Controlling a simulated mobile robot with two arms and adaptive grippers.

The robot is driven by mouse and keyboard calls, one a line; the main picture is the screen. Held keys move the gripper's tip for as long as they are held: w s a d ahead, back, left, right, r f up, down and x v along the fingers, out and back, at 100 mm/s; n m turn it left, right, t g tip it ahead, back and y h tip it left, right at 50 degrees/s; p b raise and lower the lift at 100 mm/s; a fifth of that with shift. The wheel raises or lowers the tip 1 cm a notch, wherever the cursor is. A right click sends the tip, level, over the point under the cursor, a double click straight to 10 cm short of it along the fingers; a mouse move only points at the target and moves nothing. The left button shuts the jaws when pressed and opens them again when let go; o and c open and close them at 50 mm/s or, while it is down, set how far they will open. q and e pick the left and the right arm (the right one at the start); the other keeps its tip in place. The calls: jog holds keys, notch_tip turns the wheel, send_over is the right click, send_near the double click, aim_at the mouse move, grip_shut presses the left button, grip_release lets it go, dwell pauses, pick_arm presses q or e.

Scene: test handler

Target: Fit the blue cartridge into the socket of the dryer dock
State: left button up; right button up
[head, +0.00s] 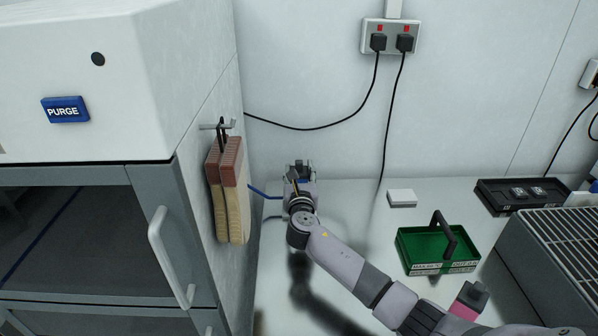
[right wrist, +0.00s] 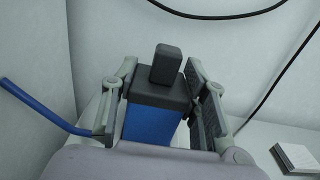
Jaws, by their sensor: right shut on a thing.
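In the right wrist view, the blue cartridge (right wrist: 150,124) has a dark grey cap (right wrist: 158,88) with an upright block on top. It stands between the two fingers of my right gripper (right wrist: 162,100), which is shut on it. The cartridge's lower end is hidden. In the head view, my right gripper (head: 300,172) is at the back of the bench, near the corner by the white cabinet; its arm reaches in from the lower right. I cannot make out the dryer dock or its socket. A blue tube (head: 263,192) runs to the gripper's spot. My left gripper is not in view.
A small white box (head: 402,198), a green handled tray (head: 408,255) and a black tray (head: 487,195) stand to the right. A pink-and-black block (head: 468,300) shows beside my arm. Cables hang from the wall socket (head: 390,35).

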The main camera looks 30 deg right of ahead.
jog(key=shift+f+b, duration=0.75)
jog(key=shift+f, duration=0.35)
jog(key=o, duration=1.3)
jog(key=shift+r, duration=0.1)
jog(key=shift+o, duration=0.4)
jog(key=v, duration=1.2)
jog(key=shift+r, duration=0.1)
